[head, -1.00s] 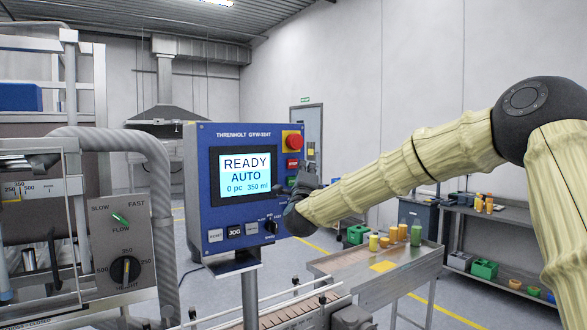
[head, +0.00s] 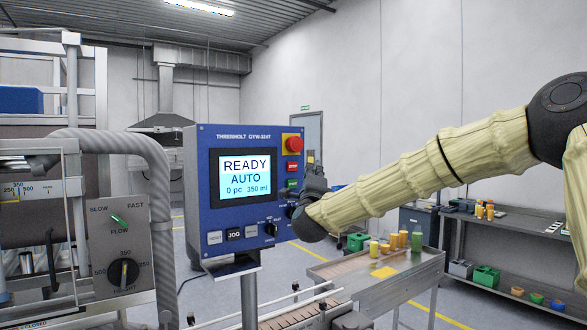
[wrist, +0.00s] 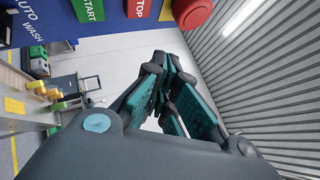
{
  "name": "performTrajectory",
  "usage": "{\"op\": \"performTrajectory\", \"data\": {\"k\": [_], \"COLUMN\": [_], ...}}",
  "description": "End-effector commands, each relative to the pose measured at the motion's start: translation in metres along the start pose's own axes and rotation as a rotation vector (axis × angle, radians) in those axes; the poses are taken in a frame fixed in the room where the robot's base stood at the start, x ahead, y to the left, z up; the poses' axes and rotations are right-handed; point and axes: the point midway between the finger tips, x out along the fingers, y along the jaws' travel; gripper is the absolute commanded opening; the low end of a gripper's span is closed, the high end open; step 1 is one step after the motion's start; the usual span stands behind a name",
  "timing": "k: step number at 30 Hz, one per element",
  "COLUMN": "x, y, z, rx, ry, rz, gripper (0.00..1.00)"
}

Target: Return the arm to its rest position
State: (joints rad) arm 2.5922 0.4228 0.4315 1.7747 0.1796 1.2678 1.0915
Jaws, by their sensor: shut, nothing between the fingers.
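My gripper (wrist: 165,92) shows in the wrist view with its dark, teal-padded fingers together and nothing held. In the head view my gripper (head: 314,182) is beside the right edge of the blue control panel (head: 203,180), partly hidden by my own wrist. My arm, in a cream sleeve, reaches in from the right. The panel's screen (head: 245,176) reads READY, AUTO, 0 pc, 350 ml. The red stop knob (head: 292,143) is at the panel's upper right; it also shows in the wrist view (wrist: 192,12). I cannot tell whether the gripper touches the panel.
A metal side table (head: 405,282) with small yellow and green bottles stands below my arm. A shelf bench (head: 510,222) is at the right. The filler's grey knob box (head: 120,245) and thick hose are at the left. Open floor lies behind the panel.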

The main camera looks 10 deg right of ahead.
Motion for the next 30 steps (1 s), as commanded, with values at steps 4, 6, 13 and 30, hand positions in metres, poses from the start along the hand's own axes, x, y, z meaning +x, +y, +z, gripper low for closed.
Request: {"op": "performTrajectory", "data": {"k": [4,6,13,30], "x": [0.000,-0.002,-0.036,-0.228], "y": [0.001,0.006,0.088,0.347], "z": [0.000,0.000,-0.003,-0.051], "rx": [-0.001,-0.009,-0.145,-0.639], "ry": [-0.001,-0.003,-0.051,-0.317], "rz": [0.001,0.009,0.134,0.601], "gripper": [0.00,0.00,0.00,0.00]}}
